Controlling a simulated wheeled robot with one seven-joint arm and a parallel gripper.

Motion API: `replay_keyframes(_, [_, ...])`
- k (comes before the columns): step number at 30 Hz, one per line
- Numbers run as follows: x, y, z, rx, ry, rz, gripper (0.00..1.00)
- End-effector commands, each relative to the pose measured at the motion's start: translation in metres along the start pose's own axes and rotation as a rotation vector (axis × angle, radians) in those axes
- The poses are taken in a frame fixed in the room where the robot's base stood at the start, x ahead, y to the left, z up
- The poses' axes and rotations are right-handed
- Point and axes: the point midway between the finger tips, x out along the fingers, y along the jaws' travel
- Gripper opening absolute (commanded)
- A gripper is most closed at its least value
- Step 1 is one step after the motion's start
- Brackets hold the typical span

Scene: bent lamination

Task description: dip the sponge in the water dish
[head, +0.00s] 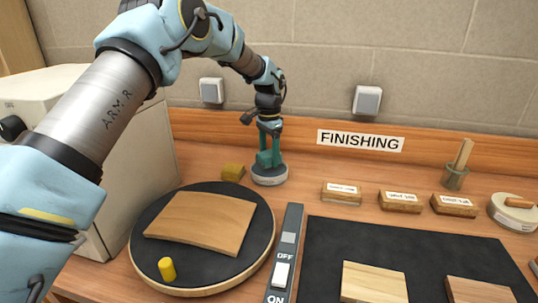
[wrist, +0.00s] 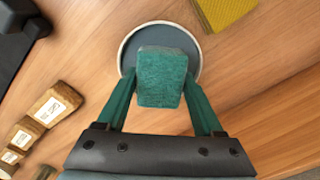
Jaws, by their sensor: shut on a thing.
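My gripper (head: 268,142) points down at the back of the bench, shut on a green sponge (head: 264,158). In the wrist view the sponge (wrist: 162,72) sits between the two green fingers of my gripper (wrist: 161,84). The round water dish (head: 269,178) is directly below, with a pale rim and a grey-blue inside. In the wrist view the sponge covers the middle and near part of the dish (wrist: 126,48). The sponge's lower end is at or just over the dish's rim level; I cannot tell whether it touches the water.
A yellow-olive block (head: 233,173) stands just left of the dish. A black round turntable (head: 145,225) holds a bent wood sheet (head: 200,222) and a yellow cylinder (head: 167,269). A switch strip (head: 288,240), a black mat (head: 400,245) and labelled blocks (head: 341,193) lie to the right.

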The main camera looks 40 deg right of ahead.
Motion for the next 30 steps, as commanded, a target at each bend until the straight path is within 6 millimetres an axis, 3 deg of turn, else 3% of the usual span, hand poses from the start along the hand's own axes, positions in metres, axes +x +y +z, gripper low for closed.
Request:
replay_keyframes(16, [-0.049, 0.0, 0.0, 0.0, 0.001, -0.001, 0.24])
replay_keyframes(30, [-0.049, 0.0, 0.0, 0.0, 0.0, 0.0, 0.24])
